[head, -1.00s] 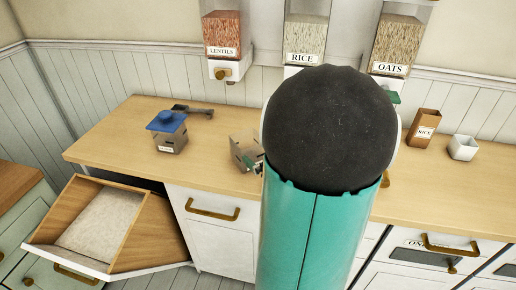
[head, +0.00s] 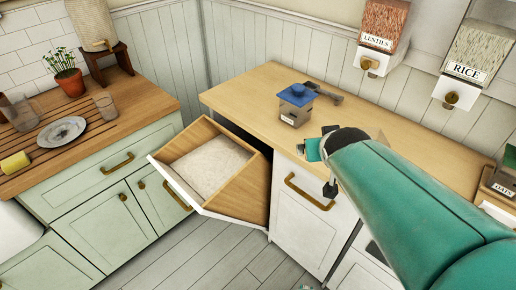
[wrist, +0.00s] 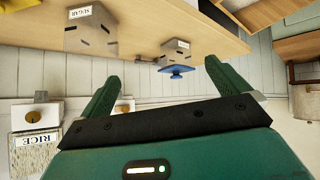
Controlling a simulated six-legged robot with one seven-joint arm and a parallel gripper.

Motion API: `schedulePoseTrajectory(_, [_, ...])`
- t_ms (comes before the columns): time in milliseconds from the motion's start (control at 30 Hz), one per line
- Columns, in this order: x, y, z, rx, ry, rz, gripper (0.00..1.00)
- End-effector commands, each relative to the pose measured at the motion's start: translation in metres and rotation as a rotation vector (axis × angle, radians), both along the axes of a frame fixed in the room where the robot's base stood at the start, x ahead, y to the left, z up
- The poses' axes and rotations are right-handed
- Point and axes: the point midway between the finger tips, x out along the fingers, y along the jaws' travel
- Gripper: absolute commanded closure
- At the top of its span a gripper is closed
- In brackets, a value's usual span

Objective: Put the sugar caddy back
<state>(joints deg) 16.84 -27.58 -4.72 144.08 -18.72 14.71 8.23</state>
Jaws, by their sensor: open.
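The sugar caddy (wrist: 90,38) is a grey box with a white label that seems to read SUGAR. It stands on the wooden counter in the wrist view, which is upside down. In the head view it is hidden behind my arm and gripper. My gripper (wrist: 162,72) is open and its green fingers are apart with nothing between them. The caddy is beyond the fingertips, off to the left in the wrist view. In the head view my gripper (head: 314,149) is over the counter's front part, partly covered by my arm.
A similar box with a blue lid (head: 295,104) stands on the counter, beside a dark tool (head: 326,91). An open drawer (head: 256,188) juts out at the counter's left end. Lentils (head: 384,24) and rice (head: 477,58) dispensers hang on the wall. Bare counter lies left of the blue-lidded box.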

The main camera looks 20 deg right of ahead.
Motion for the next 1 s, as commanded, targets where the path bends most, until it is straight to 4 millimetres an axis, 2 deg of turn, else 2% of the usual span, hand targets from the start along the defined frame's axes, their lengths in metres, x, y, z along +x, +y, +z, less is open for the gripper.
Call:
schedulePoseTrajectory(33, [-0.008, 0.031, 0.007, 0.030, 0.040, 0.043, 0.00])
schedulePoseTrajectory(100, [-0.026, 0.069, 0.010, 0.080, 0.116, 0.097, 0.00])
schedulePoseTrajectory(200, [-0.053, 0.115, 0.012, 0.140, 0.217, 0.184, 0.00])
schedulePoseTrajectory(333, [-0.081, 0.151, 0.014, 0.186, 0.305, 0.266, 0.00])
schedulePoseTrajectory(433, [-0.090, 0.159, 0.014, 0.199, 0.334, 0.288, 0.00])
schedulePoseTrajectory(767, [-0.090, 0.159, 0.014, 0.200, 0.336, 0.286, 0.00])
schedulePoseTrajectory(1000, [-0.090, 0.159, 0.014, 0.200, 0.336, 0.285, 0.47])
